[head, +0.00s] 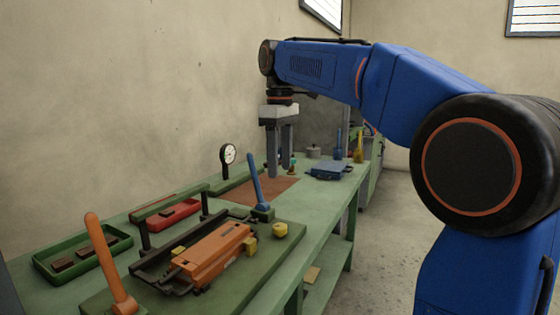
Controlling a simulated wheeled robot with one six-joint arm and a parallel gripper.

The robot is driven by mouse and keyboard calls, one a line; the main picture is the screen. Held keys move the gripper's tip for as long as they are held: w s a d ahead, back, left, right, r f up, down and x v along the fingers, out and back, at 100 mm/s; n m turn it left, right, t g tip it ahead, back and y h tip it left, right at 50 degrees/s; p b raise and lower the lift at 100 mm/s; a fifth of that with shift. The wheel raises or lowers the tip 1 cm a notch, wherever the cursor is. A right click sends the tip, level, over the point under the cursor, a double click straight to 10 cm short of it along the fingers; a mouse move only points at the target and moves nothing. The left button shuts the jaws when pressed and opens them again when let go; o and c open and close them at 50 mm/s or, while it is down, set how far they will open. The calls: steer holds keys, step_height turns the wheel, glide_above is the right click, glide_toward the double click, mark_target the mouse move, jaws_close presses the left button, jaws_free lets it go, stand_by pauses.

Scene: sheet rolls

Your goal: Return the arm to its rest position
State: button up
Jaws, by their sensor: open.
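My blue arm (320,65) reaches in from the right side of the head view, over the green workbench (335,192). My gripper (280,165) points straight down at its end. Its two grey fingers are apart, with nothing seen between them. The fingertips are in front of the middle of the bench, near a flat reddish-brown mat (275,190). Their exact height above it is hard to tell.
An orange fixture (212,252) with upright orange (108,260) and blue (259,183) levers stands nearer. Green (85,262) and red (178,215) trays lie by the wall. A dial gauge (228,154), blue case (328,171) and bottles stand farther back. Floor at right is clear.

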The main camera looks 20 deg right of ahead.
steer(key=shift+r, duration=0.2)
stand_by(0.3)
steer(key=s+d+f+m+t, duration=0.1)
steer(key=s+d+f+m, duration=0.1)
steer(key=s+f, duration=0.7)
steer(key=s+d+f+m+t, duration=0.2)
steer(key=s+f+m, duration=0.2)
steer(key=s+f, duration=0.6)
steer(key=s+d+f+m+t, duration=0.1)
steer(key=s+d+f+m, duration=0.2)
steer(key=s+f, duration=0.7)
steer(key=shift+f+t, duration=0.2)
steer(key=shift+t, duration=0.2)
